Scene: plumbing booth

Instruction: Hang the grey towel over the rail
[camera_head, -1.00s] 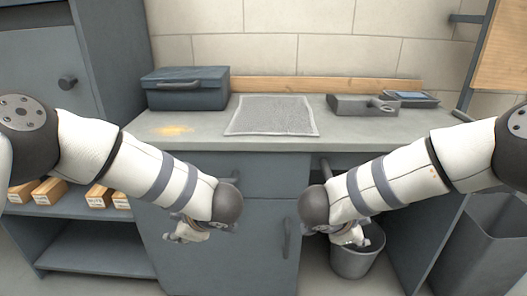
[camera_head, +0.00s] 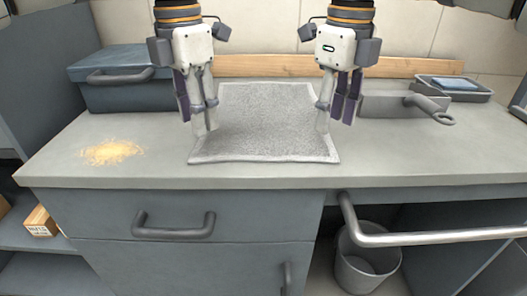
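The grey towel (camera_head: 265,125) lies flat on the counter, with a lighter border round its edge. My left gripper (camera_head: 199,115) points down at the towel's left edge, and my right gripper (camera_head: 326,112) points down at its right edge. Both reach down to about the towel's surface. I cannot tell whether their fingers are open or closed, or whether they touch the cloth. The rail (camera_head: 430,238) is a bare metal bar at the front right, below the counter edge and above an open bay.
A blue-grey toolbox (camera_head: 125,92) stands at the back left, near a yellow powdery patch (camera_head: 112,151). A bucket (camera_head: 365,262) stands under the counter. The front counter strip is clear.

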